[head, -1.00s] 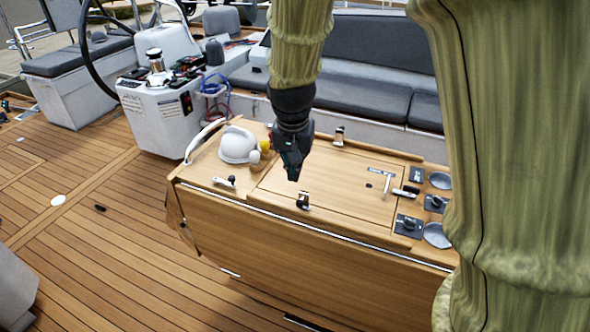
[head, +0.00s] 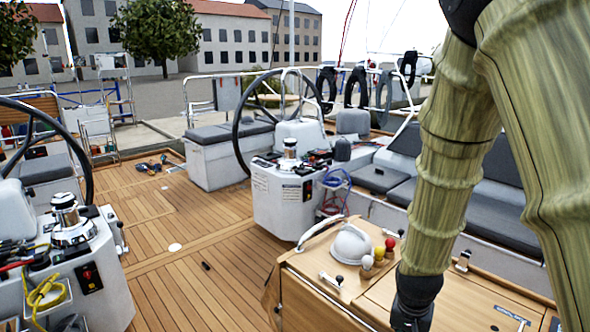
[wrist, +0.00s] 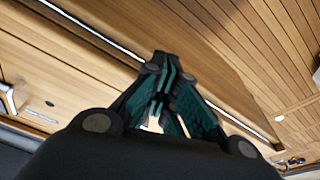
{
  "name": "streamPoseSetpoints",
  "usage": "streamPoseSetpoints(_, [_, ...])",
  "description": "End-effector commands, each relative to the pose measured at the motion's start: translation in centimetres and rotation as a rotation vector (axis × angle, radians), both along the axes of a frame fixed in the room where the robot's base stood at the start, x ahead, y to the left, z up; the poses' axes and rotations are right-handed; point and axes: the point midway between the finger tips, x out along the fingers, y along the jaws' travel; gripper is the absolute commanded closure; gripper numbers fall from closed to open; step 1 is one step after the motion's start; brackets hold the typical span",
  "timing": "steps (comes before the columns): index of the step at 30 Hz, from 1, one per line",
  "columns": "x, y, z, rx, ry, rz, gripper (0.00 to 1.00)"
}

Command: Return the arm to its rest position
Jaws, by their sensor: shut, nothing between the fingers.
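My arm, in a green ribbed sleeve, comes down the right side of the head view. My gripper (wrist: 160,85) shows in the wrist view with its dark and teal fingers together and nothing between them. In the head view only its dark wrist end (head: 414,298) shows at the bottom edge, over the wooden cockpit table (head: 318,302), and the fingertips are cut off. In the wrist view the table's wooden side and pale edge strip lie beyond the fingers.
A helm pedestal (head: 283,195) with a steering wheel stands behind. Grey seats (head: 480,205) lie behind my arm. The teak deck (head: 190,225) at left is mostly clear.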

Motion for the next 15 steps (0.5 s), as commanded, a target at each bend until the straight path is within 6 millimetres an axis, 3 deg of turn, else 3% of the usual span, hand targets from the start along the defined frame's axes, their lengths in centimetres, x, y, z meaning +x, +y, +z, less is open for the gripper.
streamPoseSetpoints(3, [-1.4, 0.1, -3.9, 0.000, 0.021, 0.038, 1.00])
streamPoseSetpoints(15, [-6.6, 0.6, -14.6, 0.005, 0.065, 0.168, 1.00])
